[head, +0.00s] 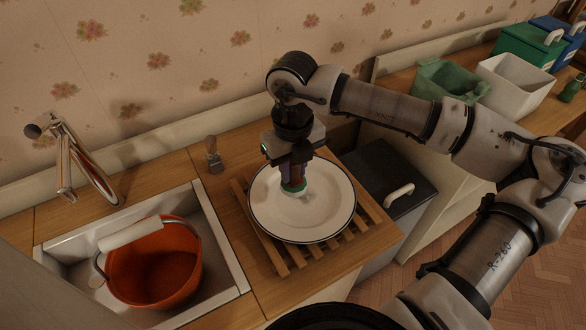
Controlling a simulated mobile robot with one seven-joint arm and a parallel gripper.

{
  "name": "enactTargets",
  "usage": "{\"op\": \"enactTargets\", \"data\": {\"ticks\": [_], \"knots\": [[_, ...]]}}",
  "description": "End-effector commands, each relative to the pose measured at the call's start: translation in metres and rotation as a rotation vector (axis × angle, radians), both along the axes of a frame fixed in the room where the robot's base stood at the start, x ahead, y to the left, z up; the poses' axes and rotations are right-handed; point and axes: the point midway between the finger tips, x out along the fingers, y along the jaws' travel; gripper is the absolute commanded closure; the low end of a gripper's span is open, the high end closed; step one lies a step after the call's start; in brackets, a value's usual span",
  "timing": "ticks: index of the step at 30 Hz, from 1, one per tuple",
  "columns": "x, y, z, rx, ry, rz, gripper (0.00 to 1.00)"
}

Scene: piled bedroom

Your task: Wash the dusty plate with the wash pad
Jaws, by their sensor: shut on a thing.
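A white plate (262,216) with a dark rim lies on a slatted wooden rack on the counter. My gripper (294,180) points down over the plate's middle and is shut on the wash pad (293,188). The pad shows a green edge between and below the fingers, and it appears to touch the plate or hover just above it. Pale smudges show on the plate next to the pad. My gripper hides part of the plate's far side.
An orange bucket (190,268) with a white handle stands in the sink (232,275) at left, by a metal faucet (82,165). The rack (280,262) supports the plate. A dark-lidded bin (425,190) stands right of it. Green, white and blue containers line the far right counter.

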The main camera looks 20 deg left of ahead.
Motion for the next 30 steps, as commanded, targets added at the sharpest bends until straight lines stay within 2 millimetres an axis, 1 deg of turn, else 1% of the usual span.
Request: {"op": "enactTargets", "data": {"ticks": [1,7,9,12,16,21,28,30], "knots": [[0.0,0.0,-0.016,-0.001,-0.001,-0.001,1.0],[0.0,0.0,-0.042,0.0,-0.001,-0.001,1.0],[0.011,-0.008,-0.036,0.0,-0.001,-0.007,1.0],[0.022,-0.017,-0.035,0.0,-0.001,-0.006,1.0],[0.031,-0.024,-0.034,0.0,-0.001,-0.002,1.0],[0.035,-0.027,-0.033,0.001,-0.001,0.0,1.0],[0.035,-0.027,-0.033,0.0,0.0,0.001,1.0],[0.035,-0.027,-0.038,-0.001,0.0,0.0,1.0]]}}
